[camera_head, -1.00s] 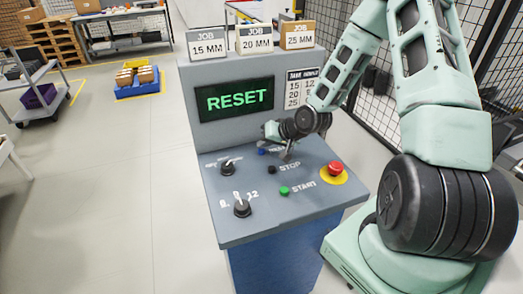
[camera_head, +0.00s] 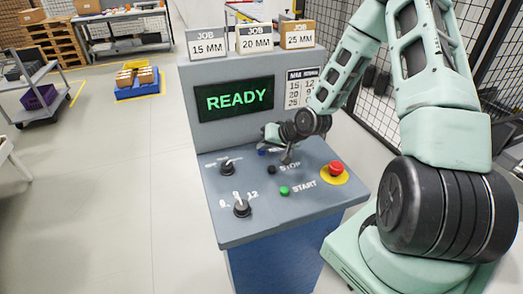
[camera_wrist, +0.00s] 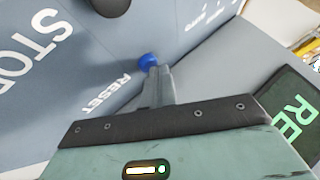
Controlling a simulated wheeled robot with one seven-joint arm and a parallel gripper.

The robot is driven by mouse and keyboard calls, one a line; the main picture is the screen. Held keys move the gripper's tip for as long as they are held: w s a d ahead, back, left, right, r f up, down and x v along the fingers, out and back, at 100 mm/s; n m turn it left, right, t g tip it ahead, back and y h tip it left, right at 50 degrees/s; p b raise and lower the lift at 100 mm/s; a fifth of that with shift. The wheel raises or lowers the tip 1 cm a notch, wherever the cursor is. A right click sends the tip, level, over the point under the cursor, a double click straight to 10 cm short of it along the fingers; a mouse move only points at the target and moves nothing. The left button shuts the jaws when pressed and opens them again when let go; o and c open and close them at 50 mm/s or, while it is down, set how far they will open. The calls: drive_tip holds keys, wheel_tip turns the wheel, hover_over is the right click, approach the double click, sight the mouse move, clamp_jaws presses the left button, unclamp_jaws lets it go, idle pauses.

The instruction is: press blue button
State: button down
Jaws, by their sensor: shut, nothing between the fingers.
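The blue button (camera_wrist: 148,61) stands on the sloped console panel beside the RESET label in the wrist view. In the head view only a bit of the blue button (camera_head: 262,152) shows beside my gripper. My gripper (camera_wrist: 156,72) is shut and empty, with its fingertips at the blue button, touching it or very close. It also shows in the head view (camera_head: 287,156) over the upper part of the panel. The console screen (camera_head: 234,99) reads READY in green.
The panel also has a black STOP button (camera_head: 272,170), a green START button (camera_head: 284,190), a red emergency button (camera_head: 336,168) on yellow, and two knobs (camera_head: 227,167) (camera_head: 242,208). Job boxes stand on top. A mesh fence (camera_head: 362,75) is behind my arm.

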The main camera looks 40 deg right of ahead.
sight(264, 153)
drive_tip(key=shift+r, duration=0.15)
drive_tip(key=shift+r+p, duration=0.75)
drive_tip(key=shift+p, duration=0.05)
drive_tip(key=shift+r+p, duration=2.15)
drive_tip(key=shift+r, duration=0.35)
